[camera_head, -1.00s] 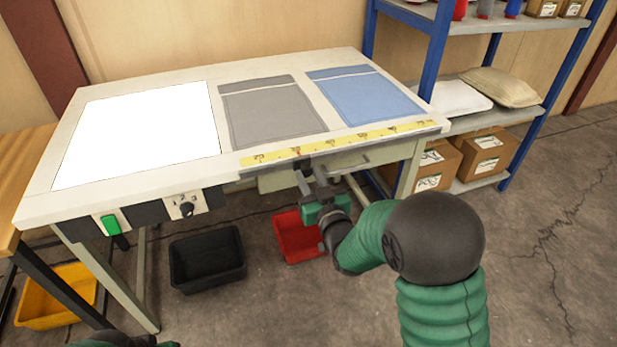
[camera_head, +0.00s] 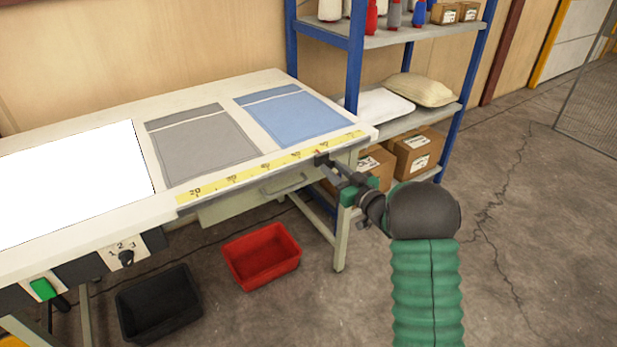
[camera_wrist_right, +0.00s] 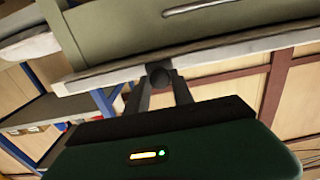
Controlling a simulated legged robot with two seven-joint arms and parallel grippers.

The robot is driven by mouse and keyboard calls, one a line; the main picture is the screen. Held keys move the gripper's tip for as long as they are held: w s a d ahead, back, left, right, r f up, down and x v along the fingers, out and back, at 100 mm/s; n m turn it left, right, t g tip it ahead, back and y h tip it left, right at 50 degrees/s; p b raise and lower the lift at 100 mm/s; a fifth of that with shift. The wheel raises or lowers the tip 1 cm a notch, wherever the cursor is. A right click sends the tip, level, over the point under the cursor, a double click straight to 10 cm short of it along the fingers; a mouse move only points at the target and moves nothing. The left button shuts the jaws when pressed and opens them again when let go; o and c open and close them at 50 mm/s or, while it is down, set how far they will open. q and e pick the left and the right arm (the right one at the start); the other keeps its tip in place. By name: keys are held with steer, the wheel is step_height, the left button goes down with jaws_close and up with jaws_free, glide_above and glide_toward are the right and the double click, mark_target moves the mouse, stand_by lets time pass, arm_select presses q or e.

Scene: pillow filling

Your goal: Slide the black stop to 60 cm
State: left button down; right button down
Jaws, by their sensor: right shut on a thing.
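The black stop (camera_head: 321,157) sits on the table's front edge, towards the right end of the yellow ruler strip (camera_head: 250,171). A small red mark shows on the ruler side above it. The ruler figures near the stop are too small to read surely. My right gripper (camera_head: 330,166) is shut on the stop from the front. In the right wrist view the stop's round dark knob (camera_wrist_right: 159,75) lies between the fingertips, close against the table edge. My left gripper is not in view.
The white table (camera_head: 150,210) carries a grey cover (camera_head: 203,142), a blue cover (camera_head: 293,115) and a bright white panel (camera_head: 75,180). Red (camera_head: 262,256) and black (camera_head: 160,305) bins stand on the floor. A blue-framed shelf (camera_head: 357,60) stands behind the table's right end.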

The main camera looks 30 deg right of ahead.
steer(key=shift+w+d, duration=0.1)
steer(key=shift+d, duration=2)
steer(key=c, duration=1.1)
jaws_free()
steer(key=s+p, duration=0.3)
steer(key=s, duration=1.3)
steer(key=shift+s+d, duration=0.3)
steer(key=shift+s, duration=0.1)
